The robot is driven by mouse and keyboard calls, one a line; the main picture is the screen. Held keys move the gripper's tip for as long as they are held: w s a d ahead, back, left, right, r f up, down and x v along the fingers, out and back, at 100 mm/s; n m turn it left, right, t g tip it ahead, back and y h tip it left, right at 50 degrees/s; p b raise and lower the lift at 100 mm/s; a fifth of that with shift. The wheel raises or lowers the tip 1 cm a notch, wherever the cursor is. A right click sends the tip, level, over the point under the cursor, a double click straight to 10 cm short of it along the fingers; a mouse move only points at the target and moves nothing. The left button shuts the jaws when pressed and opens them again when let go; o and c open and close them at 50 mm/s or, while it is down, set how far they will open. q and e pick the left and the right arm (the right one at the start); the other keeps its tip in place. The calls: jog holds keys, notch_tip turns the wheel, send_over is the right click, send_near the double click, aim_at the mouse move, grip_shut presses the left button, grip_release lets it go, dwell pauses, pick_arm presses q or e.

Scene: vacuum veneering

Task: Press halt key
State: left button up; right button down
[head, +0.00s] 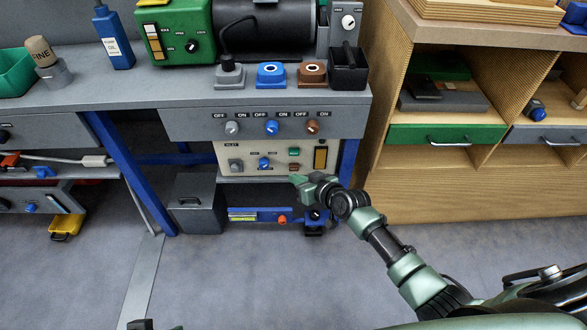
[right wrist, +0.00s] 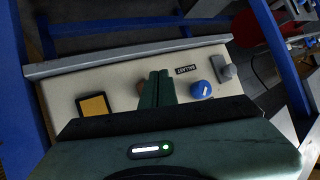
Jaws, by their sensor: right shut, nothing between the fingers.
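A beige control panel (head: 232,155) sits under the bench shelf. It carries a grey knob (head: 235,164), a blue knob (head: 264,163), a green key (head: 294,152), a brown key (head: 294,165) below it and a yellow gauge (head: 320,158). No readable label marks a halt key. My right gripper (head: 297,179) is shut and empty, just below the brown key in the head view. In the right wrist view its closed fingers (right wrist: 156,88) point at the panel, and the brown key (right wrist: 141,88) shows partly beside them. Contact cannot be told. My left gripper is not identifiable.
Above the panel are grey, blue and brown OFF/ON knobs (head: 271,127) on the bench front. A blue bench leg (head: 347,166) stands right of the panel. A wooden cabinet (head: 460,190) is on the right, a grey bin (head: 200,205) at lower left.

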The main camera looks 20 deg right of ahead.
pick_arm(q)
jog(key=shift+s, duration=0.1)
jog(key=shift+f+g+p, duration=0.6)
jog(key=shift+f+p, duration=1.35)
pick_arm(e)
jog(key=s+a, duration=0.1)
jog(key=s, duration=0.5)
jog(key=shift+a, duration=0.35)
jog(key=shift+w, duration=0.1)
